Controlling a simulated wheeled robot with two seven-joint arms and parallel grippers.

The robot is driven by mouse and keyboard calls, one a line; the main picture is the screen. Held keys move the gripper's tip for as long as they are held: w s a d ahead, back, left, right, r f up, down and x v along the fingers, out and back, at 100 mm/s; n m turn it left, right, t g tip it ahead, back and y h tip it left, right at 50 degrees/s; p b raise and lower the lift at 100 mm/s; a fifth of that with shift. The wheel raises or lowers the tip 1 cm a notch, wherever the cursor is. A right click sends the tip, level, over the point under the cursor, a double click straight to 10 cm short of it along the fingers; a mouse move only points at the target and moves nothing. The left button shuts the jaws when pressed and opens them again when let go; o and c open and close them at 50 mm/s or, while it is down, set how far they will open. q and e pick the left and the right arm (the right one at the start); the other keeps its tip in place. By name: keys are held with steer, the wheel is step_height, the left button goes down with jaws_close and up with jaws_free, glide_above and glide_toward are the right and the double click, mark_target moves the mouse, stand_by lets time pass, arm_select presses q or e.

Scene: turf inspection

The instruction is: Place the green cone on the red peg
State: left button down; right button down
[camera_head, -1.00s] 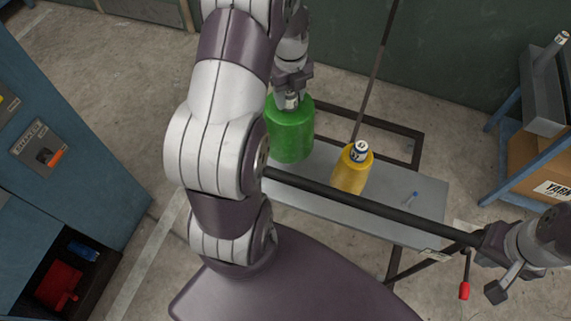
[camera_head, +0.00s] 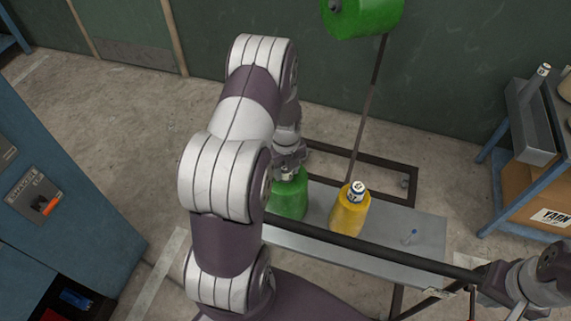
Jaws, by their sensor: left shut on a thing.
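The green cone (camera_head: 291,197) is at the left end of the grey board (camera_head: 395,258). My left gripper (camera_head: 290,172) is shut on its top. My arm hides part of the cone's left side, and I cannot tell whether its base touches the board. No red peg can be made out there; the cone or my arm may hide it. My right gripper (camera_head: 492,282) is at the lower right, near the end of a dark bar; its jaws are unclear.
A yellow cone (camera_head: 350,215) stands on the board right of the green cone. A dark bar (camera_head: 370,246) crosses in front. A blue trolley (camera_head: 498,170) stands at the right.

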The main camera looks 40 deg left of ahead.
arm_select(q)
steer(key=c, duration=0.5)
jaws_free()
steer(key=shift+s, duration=0.15)
steer(key=shift+c, duration=0.2)
steer(key=shift+r, duration=0.3)
step_height(320, 180, up, 12)
steer(key=f+b, duration=0.1)
steer(key=b, duration=0.1)
steer(key=s+d+r+n, duration=0.1)
steer(key=s+d+n, duration=0.2)
steer(key=d+n, duration=0.2)
steer(key=s+d+r+n+t, duration=0.1)
steer(key=s+d+n, duration=0.2)
steer(key=n, duration=0.7)
steer(key=s+d+r+n, duration=0.1)
steer(key=s+d+n, duration=0.3)
steer(key=d+n, duration=0.3)
steer(key=shift+n, duration=0.6)
